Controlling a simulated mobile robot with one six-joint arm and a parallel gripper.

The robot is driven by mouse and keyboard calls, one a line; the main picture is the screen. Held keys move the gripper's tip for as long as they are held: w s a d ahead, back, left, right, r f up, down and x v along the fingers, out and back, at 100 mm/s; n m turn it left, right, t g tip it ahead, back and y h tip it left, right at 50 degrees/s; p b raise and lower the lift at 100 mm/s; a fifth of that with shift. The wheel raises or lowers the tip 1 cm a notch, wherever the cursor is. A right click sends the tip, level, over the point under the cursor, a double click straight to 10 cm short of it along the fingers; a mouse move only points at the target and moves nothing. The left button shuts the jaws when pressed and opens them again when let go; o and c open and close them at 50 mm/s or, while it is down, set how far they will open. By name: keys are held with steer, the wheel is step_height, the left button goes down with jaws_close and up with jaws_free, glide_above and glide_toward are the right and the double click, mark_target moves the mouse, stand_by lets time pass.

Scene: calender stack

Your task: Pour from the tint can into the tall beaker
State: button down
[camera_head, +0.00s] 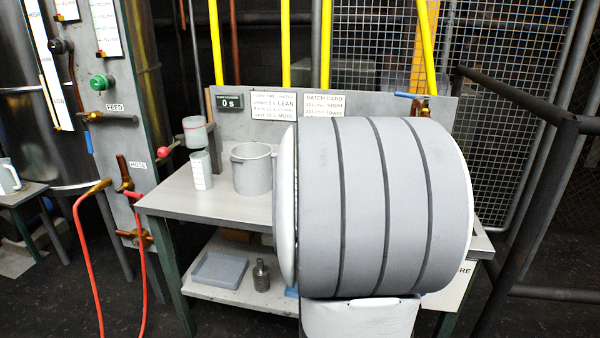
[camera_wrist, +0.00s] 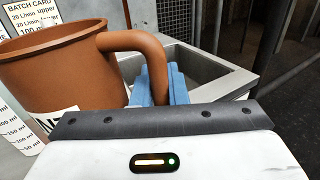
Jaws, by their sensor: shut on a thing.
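The terracotta-coloured can (camera_wrist: 55,70) with a curved handle fills the left of the wrist view; I take it for the tint can. My gripper (camera_wrist: 160,88) is shut on its handle with blue finger pads. The can looks near upright, its rim slanting in picture like the card behind. Its contents are hidden. A pale graduated vessel with ml marks (camera_wrist: 14,118), likely the tall beaker, stands behind and left of the can, partly covered by it. In the head view my arm hides gripper and can. A smaller marked beaker (camera_head: 201,172) stands at the bench's left.
A grey pot (camera_head: 251,170) stands on the bench (camera_head: 170,200), beside a cup (camera_head: 195,130) held above the small beaker. A grey open basin (camera_wrist: 205,72) lies behind the handle. The lower shelf holds a tray (camera_head: 219,270) and a bottle (camera_head: 261,275).

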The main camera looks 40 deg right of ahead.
steer(key=shift+s, duration=0.1)
step_height(320, 180, up, 6)
steer(key=p, duration=0.3)
steer(key=shift+f+p, duration=0.1)
steer(key=shift+p, duration=0.3)
stand_by(0.5)
